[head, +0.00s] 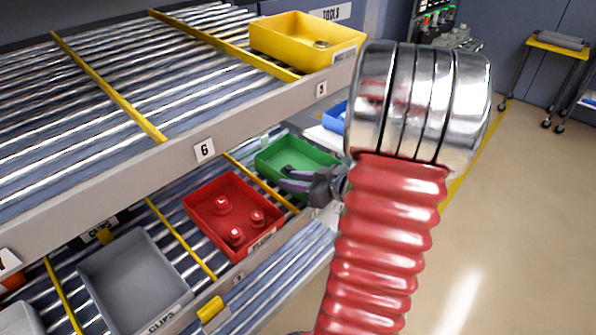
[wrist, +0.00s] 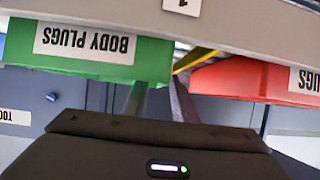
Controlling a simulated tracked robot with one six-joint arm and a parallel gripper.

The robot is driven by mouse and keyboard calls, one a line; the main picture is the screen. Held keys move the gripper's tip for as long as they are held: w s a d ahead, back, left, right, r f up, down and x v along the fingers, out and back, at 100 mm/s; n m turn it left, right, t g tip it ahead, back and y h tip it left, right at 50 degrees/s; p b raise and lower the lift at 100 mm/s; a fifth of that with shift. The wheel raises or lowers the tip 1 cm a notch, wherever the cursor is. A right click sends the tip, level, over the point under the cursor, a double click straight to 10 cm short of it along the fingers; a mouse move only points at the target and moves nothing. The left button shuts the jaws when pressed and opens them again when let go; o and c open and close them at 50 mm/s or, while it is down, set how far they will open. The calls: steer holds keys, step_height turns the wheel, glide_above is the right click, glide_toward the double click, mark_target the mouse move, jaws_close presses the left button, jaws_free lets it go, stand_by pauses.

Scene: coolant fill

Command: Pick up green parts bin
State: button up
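The green parts bin (head: 291,155) sits on the lower roller shelf in the head view, right of the red bin. In the wrist view, which is upside down, the green bin (wrist: 150,60) is at upper left, with a label reading BODY PLUGS. My gripper (head: 284,179) is at the front right part of the green bin in the head view, partly covering it. Its two fingers stand apart in the wrist view (wrist: 158,92), with nothing visible gripped between them. One finger overlaps the bin's rim; I cannot tell whether it touches. The inside of the bin is partly hidden.
A red bin (head: 212,196) with several red plugs stands beside the green one, and a grey bin (head: 125,262) farther left. A blue bin (head: 336,116) is behind. The upper shelf with a yellow bin (head: 280,48) overhangs. Open floor (head: 505,230) lies right.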

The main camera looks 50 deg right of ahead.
steer(key=shift+x, duration=2.5)
steer(key=shift+a, duration=0.2)
steer(key=shift+c, duration=0.3)
jaws_close()
